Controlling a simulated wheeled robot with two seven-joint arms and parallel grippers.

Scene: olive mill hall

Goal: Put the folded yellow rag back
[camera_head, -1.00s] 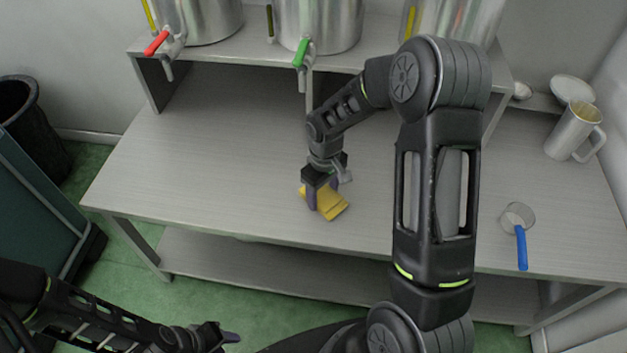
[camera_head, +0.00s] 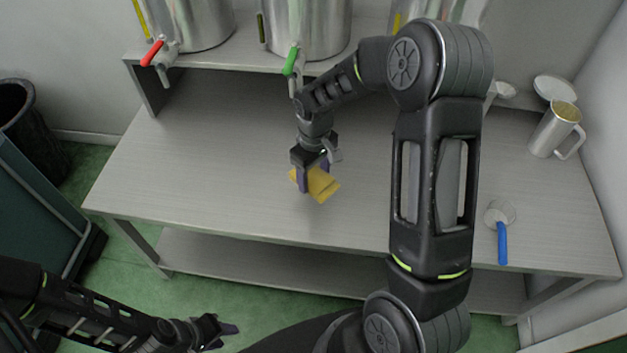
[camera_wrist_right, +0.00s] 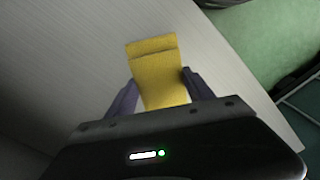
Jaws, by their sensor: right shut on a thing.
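The folded yellow rag (camera_head: 322,186) is in my right gripper (camera_head: 314,176), over the middle of the grey table (camera_head: 210,170). In the right wrist view the rag (camera_wrist_right: 158,75) sticks out from between the two purple-grey fingers, with its fold line near the far end. That gripper is shut on it. The rag appears to be a little above the table top, but the gap is hard to judge. My left gripper (camera_head: 218,333) is low at the front left, away from the table, over the green floor; whether its jaws are apart is unclear.
Steel tanks with a red-handled tap (camera_head: 152,53) and a green-handled tap (camera_head: 291,62) stand on a raised shelf at the back. A metal mug (camera_head: 554,130) and a blue-handled scoop (camera_head: 501,240) are on the right. The table's left part is clear.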

